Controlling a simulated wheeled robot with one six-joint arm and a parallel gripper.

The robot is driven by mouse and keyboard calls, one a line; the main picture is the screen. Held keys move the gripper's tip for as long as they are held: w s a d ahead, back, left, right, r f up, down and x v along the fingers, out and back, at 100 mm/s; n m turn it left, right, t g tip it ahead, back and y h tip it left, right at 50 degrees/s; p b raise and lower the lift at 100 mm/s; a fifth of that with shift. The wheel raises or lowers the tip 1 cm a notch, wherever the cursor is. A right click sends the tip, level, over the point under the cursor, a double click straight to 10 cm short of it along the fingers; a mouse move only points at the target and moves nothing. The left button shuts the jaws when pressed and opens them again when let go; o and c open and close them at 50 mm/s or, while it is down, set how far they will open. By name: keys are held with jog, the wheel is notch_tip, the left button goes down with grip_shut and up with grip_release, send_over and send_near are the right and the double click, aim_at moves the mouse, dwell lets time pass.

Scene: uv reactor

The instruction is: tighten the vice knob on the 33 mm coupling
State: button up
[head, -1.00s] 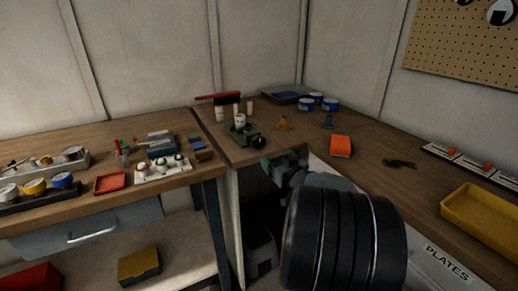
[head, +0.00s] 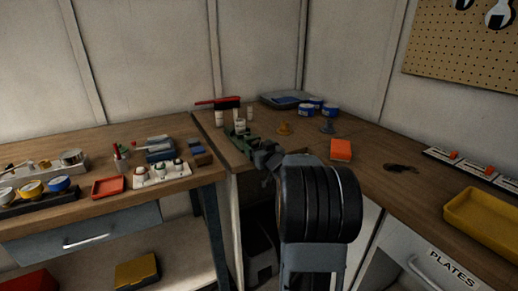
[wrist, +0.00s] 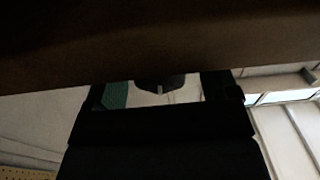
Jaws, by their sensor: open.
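The small green vice (head: 229,131) stands on the back bench near its left corner, partly hidden behind my gripper. A pale cylindrical piece (head: 240,123), apparently the coupling, stands upright at the vice. The knob cannot be made out in the head view, as my gripper covers that side. My gripper (head: 246,144) is open, with its green-padded fingers at the near side of the vice; contact cannot be told. In the wrist view, a dark rounded shape (wrist: 160,84) shows between the fingers, beside a green pad (wrist: 115,95); I cannot tell whether it is the knob.
Pale cylinders (head: 219,118) and a red-handled tool (head: 218,101) are close behind the vice. A brown bench surface (wrist: 150,35) fills the wrist view's top.

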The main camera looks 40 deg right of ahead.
jog(key=c, duration=0.9)
jog(key=shift+r+m+p, duration=0.15)
jog(key=shift+m+p, duration=0.35)
jog(key=shift+p, duration=0.25)
jog(key=shift+m+p, duration=0.3)
jog(key=shift+f, duration=0.2)
jog(key=o, duration=0.9)
jog(key=s+a, duration=0.2)
jog(key=s, duration=1.1)
jog(key=shift+s+p, duration=0.4)
